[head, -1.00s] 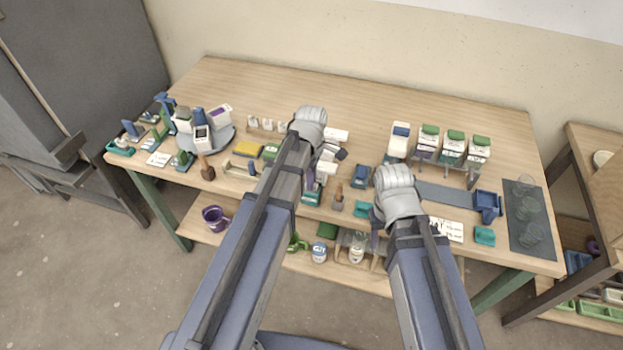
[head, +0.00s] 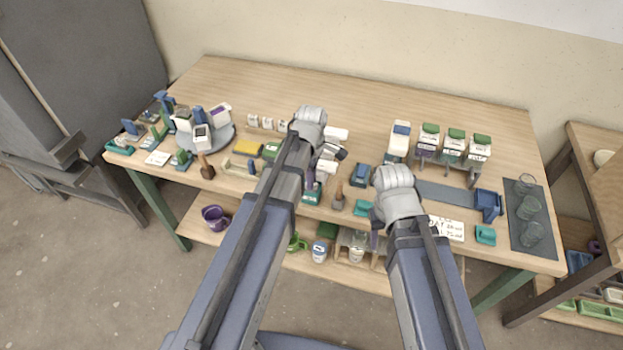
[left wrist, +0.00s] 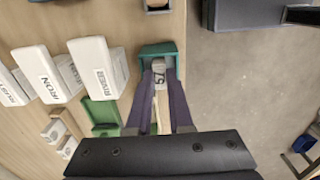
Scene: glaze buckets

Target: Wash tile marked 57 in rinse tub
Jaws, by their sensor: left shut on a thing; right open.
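In the left wrist view, a small pale tile marked 57 (left wrist: 158,72) is between the two purple fingers of my left gripper (left wrist: 160,80), which is shut on it. The tile is at a teal holder (left wrist: 160,49); I cannot tell whether it still touches it. In the head view my left gripper (head: 316,170) is over the front middle of the table, with the teal holder (head: 312,194) just below; the tile is too small to make out. My right gripper (head: 375,226) is open, partly hidden by its arm, near the front edge. No tub shows a readable rinse label.
White containers labelled RIVER (left wrist: 98,68) and IRON (left wrist: 45,75) stand close beside my left gripper. A blue box-like container (head: 487,206) is at the right, by a dark mat (head: 521,240) with glasses. A round grey stand (head: 221,139) is at the left. The table's back is clear.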

